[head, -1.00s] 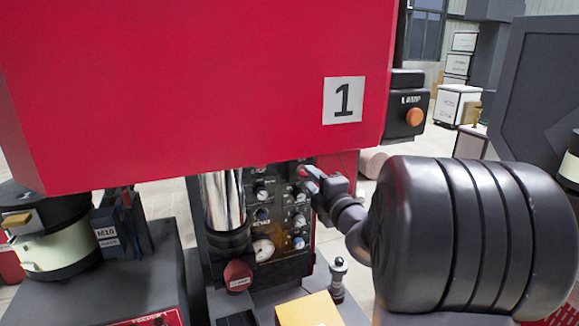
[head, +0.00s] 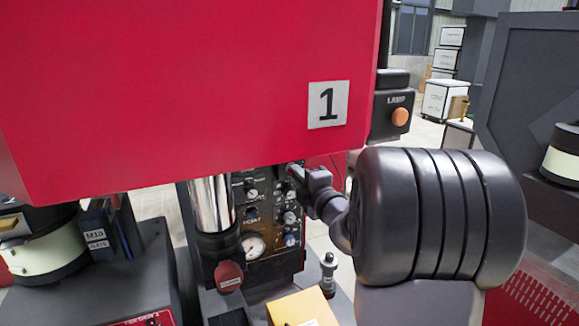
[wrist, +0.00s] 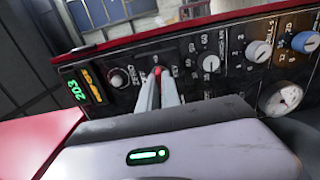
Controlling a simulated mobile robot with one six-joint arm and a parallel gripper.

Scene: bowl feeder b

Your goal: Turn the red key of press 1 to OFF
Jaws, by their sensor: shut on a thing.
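Press 1 (head: 150,90) is a big red machine with a "1" label. Its dark control panel (head: 262,205) stands below the red housing, with several knobs and a gauge. My gripper (head: 292,170) reaches the panel's upper right from the right. In the wrist view, my gripper (wrist: 158,86) has its two pale fingers close together on the red key (wrist: 157,70), at the panel's top edge. Only a small red part of the key shows between the fingertips. Its lettering is mostly hidden, so I cannot read its position.
A lamp box (head: 393,112) with an orange button hangs on the housing. A yellow block (head: 302,308) lies below the panel.

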